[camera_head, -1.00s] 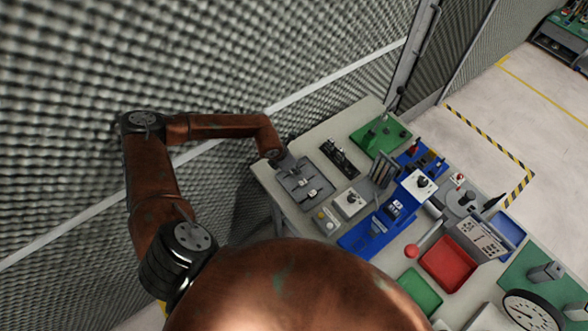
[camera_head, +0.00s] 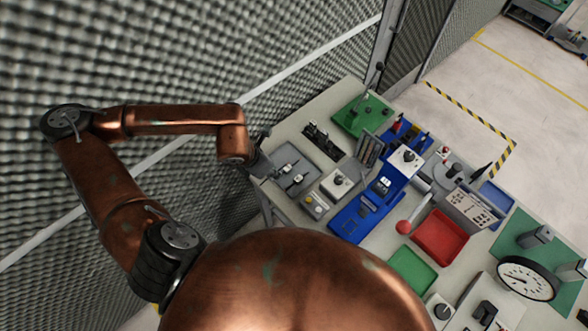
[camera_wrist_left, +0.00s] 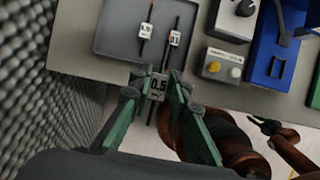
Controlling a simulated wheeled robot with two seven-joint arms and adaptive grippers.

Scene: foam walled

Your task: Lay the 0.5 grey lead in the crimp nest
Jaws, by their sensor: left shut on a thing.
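In the left wrist view my left gripper (camera_wrist_left: 155,92) is shut on the 0.5 grey lead at its white tag (camera_wrist_left: 158,87), which reads 0.5. The lead is held at the near edge of the grey tray (camera_wrist_left: 112,42); much of it is hidden by the tag and fingers. In the head view my left gripper (camera_head: 262,163) is at the left edge of this tray (camera_head: 283,155), and the held lead is too small to make out. A blue press-like fixture (camera_head: 350,224) stands right of the tray; I cannot make out the crimp nest clearly.
Two other tagged leads (camera_wrist_left: 174,39) lie in the tray. A box with a black knob (camera_head: 337,183) and a button box (camera_head: 315,206) stand between tray and blue fixture. A red-ball lever (camera_head: 403,227) and red bin (camera_head: 440,238) are farther right. A foam wall (camera_head: 200,60) borders the left.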

